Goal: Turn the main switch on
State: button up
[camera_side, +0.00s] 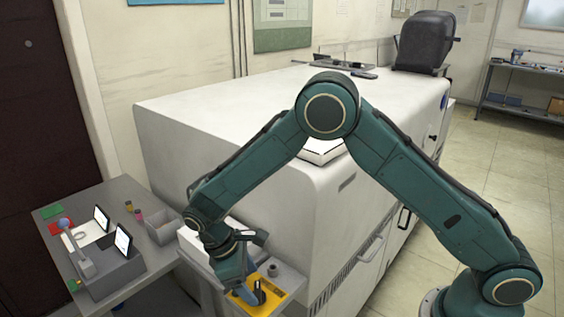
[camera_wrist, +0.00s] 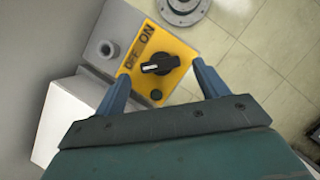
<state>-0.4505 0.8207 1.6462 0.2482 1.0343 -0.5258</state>
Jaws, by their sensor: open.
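The main switch is a black rotary knob (camera_wrist: 160,65) on a yellow plate (camera_wrist: 178,48) printed OFF and ON. In the wrist view the knob's bar lies roughly across the picture, its left end towards the OFF label. My gripper (camera_wrist: 160,71) is open, with one blue finger on the left and one on the right of the knob. Neither finger clearly touches it, and I cannot tell the remaining height. In the side view my gripper (camera_side: 254,297) is low at the yellow plate (camera_side: 283,288) and partly hides the knob.
A grey round fitting (camera_wrist: 104,50) stands beside the plate. A large white machine (camera_side: 230,130) rises behind the switch box. A grey table (camera_side: 125,190) with small devices is at the left. My round base (camera_wrist: 183,8) shows on the tiled floor.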

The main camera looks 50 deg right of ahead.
aim_at(258, 294)
jog(key=shift+x, duration=1.45)
jog(key=shift+c, duration=0.4)
jog(key=c, duration=0.9)
